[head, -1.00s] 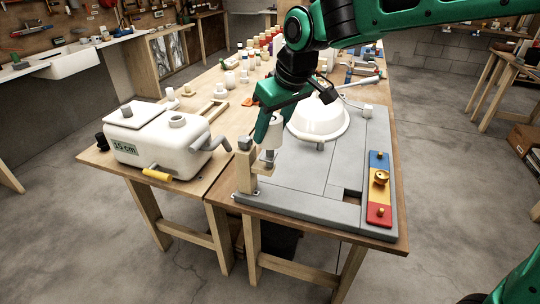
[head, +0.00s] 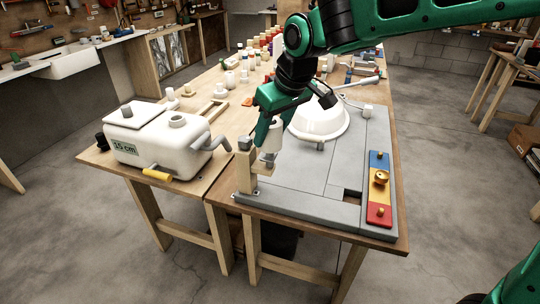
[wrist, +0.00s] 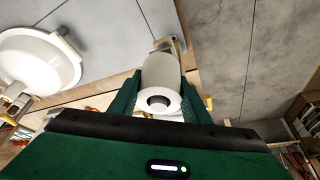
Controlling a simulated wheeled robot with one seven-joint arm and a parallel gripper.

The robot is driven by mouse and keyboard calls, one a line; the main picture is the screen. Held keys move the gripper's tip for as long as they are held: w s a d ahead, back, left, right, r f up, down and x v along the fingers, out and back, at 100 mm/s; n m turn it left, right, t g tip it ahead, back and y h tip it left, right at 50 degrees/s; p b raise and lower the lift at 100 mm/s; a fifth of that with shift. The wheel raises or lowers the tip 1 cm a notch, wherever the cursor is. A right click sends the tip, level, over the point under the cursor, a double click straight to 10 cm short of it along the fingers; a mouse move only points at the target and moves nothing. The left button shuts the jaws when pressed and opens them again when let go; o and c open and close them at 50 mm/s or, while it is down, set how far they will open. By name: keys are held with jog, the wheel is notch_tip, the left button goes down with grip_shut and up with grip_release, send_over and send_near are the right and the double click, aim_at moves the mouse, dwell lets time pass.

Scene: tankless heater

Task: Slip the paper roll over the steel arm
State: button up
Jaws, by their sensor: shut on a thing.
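The white paper roll (head: 272,139) is held upright between the fingers of my gripper (head: 264,131), at the front left of the grey board. In the wrist view the roll (wrist: 161,72) sits between the two green fingers of my gripper (wrist: 163,92), with its hollow core facing the camera. I cannot tell whether the steel has entered the core.
A white basin (head: 320,120) stands on the grey board (head: 300,184) just right of my gripper. A coloured strip (head: 379,188) lies at the board's right. Several bottles stand behind.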

aim_at(271, 156)
jog(key=shift+f, duration=1.55)
dwell(1.5)
jog(key=o, duration=1.4)
jog(key=shift+c, duration=0.2)
jog(key=v, duration=1)
jog(key=shift+s+d+r, duration=0.1)
jog(key=shift+d+r, duration=0.05)
jog(key=shift+r, duration=0.15)
